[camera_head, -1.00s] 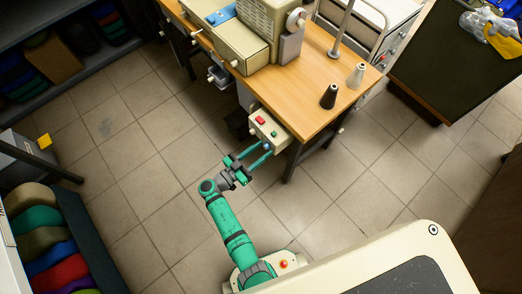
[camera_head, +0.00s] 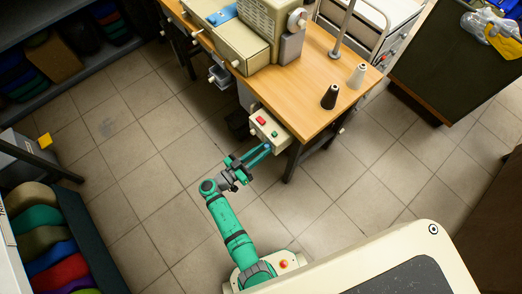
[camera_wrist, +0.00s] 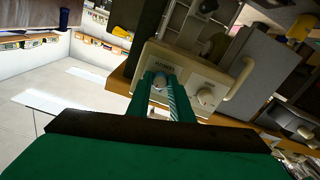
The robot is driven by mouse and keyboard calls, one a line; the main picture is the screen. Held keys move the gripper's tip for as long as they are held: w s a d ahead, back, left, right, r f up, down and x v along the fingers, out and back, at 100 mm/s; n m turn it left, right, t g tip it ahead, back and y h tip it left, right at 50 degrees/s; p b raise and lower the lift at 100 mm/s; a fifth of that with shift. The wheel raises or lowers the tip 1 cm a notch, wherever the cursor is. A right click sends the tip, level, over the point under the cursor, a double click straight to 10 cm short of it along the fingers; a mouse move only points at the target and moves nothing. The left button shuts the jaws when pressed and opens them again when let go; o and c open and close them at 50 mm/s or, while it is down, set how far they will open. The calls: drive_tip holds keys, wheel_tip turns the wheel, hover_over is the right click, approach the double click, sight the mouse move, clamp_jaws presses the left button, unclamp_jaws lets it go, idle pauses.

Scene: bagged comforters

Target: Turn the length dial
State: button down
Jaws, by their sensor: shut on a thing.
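A cream control box (camera_head: 267,129) with a red and a green button on top hangs at the front edge of the wooden table. In the wrist view its front panel (camera_wrist: 187,65) carries two pale dials. The left dial (camera_wrist: 159,82) sits between my fingertips and is partly hidden by them. The right dial (camera_wrist: 207,97) is free, just to the right of my fingers.
The wooden table (camera_head: 310,92) carries a sewing machine (camera_head: 268,25) and dark and pale thread cones (camera_head: 329,97). A table leg stands right of the control box. Tiled floor (camera_head: 150,180) is open to the left. Shelves of folded bedding (camera_head: 55,250) stand lower left.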

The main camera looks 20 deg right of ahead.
drive_tip(key=shift+s+d+r+n, duration=0.1)
drive_tip(key=shift+n, duration=8.9)
drive_tip(key=c, duration=1.6)
unclamp_jaws()
drive_tip(key=v, duration=1)
drive_tip(key=shift+s+a, duration=0.15)
drive_tip(key=shift+a, duration=0.25)
